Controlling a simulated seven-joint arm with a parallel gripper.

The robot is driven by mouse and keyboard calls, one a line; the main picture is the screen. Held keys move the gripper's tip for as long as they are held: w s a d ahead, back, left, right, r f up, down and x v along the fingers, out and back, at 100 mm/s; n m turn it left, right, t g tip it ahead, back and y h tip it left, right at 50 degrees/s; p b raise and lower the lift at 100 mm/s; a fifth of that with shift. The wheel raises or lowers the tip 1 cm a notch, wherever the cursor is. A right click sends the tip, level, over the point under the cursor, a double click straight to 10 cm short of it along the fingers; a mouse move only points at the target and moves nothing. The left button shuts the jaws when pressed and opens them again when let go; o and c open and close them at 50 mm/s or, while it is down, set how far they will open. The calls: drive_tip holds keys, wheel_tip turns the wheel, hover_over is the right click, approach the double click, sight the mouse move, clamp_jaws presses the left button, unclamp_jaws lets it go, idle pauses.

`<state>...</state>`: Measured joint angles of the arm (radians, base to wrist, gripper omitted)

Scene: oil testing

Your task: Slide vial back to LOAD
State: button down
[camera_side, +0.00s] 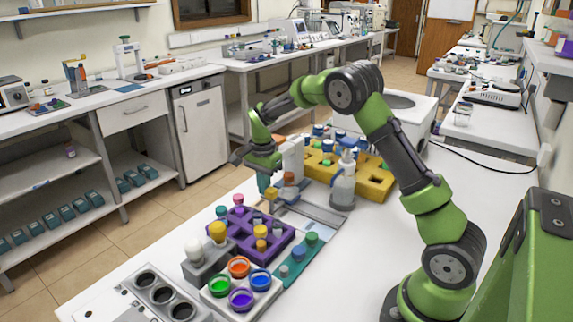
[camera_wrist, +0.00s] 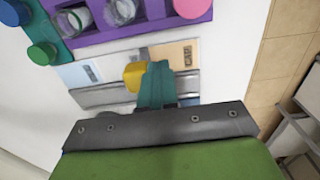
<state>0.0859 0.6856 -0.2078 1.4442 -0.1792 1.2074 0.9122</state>
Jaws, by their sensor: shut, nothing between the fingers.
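My gripper (camera_side: 264,182) points down over the far end of a flat rail station (camera_side: 312,211) in the side view. In the wrist view its teal fingers (camera_wrist: 157,84) are together, with nothing between them. A yellow cap-like piece (camera_wrist: 133,75), probably the top of the vial, stands right beside the fingers on their left. I cannot tell whether they touch. The grey rail (camera_wrist: 105,94) runs across under both. A tan label (camera_wrist: 174,54) lies at the right of the rail and a pale blue label (camera_wrist: 80,73) at the left; their lettering is not clearly readable. The vial's body is hidden.
A purple rack (camera_side: 276,245) with capped vials borders the station, and a teal strip (camera_side: 294,270) with vials lies nearby. A squeeze bottle (camera_side: 343,185) and a yellow rack (camera_side: 374,186) stand to the right. The front right tabletop is clear.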

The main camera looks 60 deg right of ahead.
sight(275, 191)
drive_tip(key=shift+s, duration=0.8)
drive_tip(key=shift+s, duration=1.5)
drive_tip(key=shift+w, duration=0.25)
drive_tip(key=shift+w, duration=0.15)
drive_tip(key=shift+r, duration=3.75)
